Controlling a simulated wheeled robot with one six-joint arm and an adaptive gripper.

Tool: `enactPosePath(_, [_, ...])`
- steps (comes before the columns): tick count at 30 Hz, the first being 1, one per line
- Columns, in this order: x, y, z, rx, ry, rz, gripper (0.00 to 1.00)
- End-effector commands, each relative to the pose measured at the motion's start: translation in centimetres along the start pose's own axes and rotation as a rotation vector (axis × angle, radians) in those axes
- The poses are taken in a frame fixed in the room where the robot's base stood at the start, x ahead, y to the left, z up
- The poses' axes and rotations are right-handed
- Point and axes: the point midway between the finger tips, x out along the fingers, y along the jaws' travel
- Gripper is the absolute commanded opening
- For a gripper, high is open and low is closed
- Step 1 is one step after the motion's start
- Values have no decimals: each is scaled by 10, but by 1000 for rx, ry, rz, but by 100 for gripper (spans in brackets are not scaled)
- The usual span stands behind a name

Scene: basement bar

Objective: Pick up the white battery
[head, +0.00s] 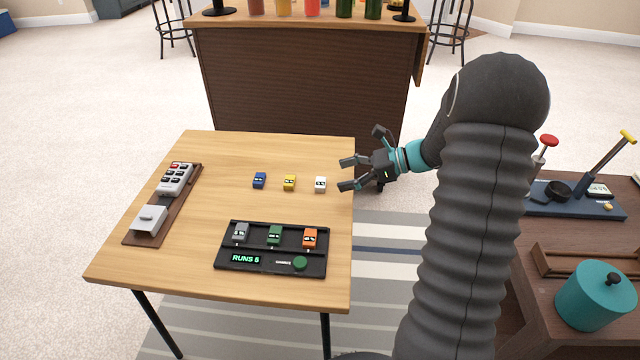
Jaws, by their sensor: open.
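The white battery (320,184) is a small block standing on the wooden table (230,160) near its right edge. It is the rightmost of a row with a yellow battery (289,183) and a blue battery (259,180). My gripper (347,174) is open and empty, just to the right of the white battery, with its fingers pointing left toward it. The fingertips look apart from the battery, and I cannot tell their exact height above the table.
A teal pot (594,300) stands at right. The table's back is clear.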

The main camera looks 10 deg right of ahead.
Motion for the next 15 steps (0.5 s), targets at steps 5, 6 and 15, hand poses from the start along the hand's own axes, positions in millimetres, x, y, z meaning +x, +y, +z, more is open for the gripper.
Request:
enactPosePath(5, [7, 1, 0, 0, 1, 1, 80])
enactPosePath(6, [10, 1, 0, 0, 0, 1, 80])
enactPosePath(15, [48, 4, -1, 0, 1, 4, 80])
